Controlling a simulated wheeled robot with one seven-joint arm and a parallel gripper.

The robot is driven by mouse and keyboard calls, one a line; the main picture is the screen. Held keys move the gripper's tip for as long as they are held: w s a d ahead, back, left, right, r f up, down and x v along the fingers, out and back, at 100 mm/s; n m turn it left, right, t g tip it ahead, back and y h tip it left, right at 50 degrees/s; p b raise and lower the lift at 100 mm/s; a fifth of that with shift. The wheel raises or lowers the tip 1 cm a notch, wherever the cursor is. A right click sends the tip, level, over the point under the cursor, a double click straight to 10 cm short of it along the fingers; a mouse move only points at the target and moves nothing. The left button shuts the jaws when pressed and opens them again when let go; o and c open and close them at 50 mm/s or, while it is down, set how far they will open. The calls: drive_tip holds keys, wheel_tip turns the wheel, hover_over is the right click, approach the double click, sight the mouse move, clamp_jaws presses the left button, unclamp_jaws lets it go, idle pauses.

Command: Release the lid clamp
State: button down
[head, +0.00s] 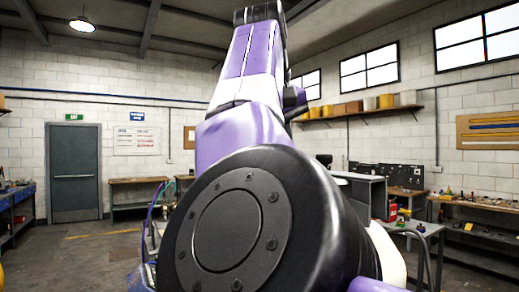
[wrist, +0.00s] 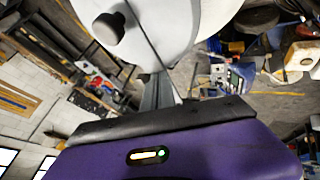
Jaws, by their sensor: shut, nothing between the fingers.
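In the wrist view, my gripper (wrist: 157,88) shows as narrow grey fingers beyond my purple and black hand. The fingers look shut and empty. A large white rounded surface (wrist: 185,28) fills the top of that view, with a dark knob (wrist: 108,28) at its left; I cannot tell whether these belong to the striper. I cannot make out the lid clamp in either view. In the head view, my purple and black arm covers the middle and hides my gripper. Hoses and small parts (head: 154,222) show just left of the arm, possibly part of the striper.
A grey door (head: 74,172) stands at the back left. A workbench (head: 137,196) is against the back wall, and a blue bench (head: 15,215) is at the left edge. Cluttered benches (head: 480,212) line the right wall. The floor at left (head: 85,255) is clear.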

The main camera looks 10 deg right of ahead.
drive_tip(key=shift+d, duration=0.1)
drive_tip(key=shift+n+y+b, duration=0.4)
drive_tip(key=shift+n, duration=0.2)
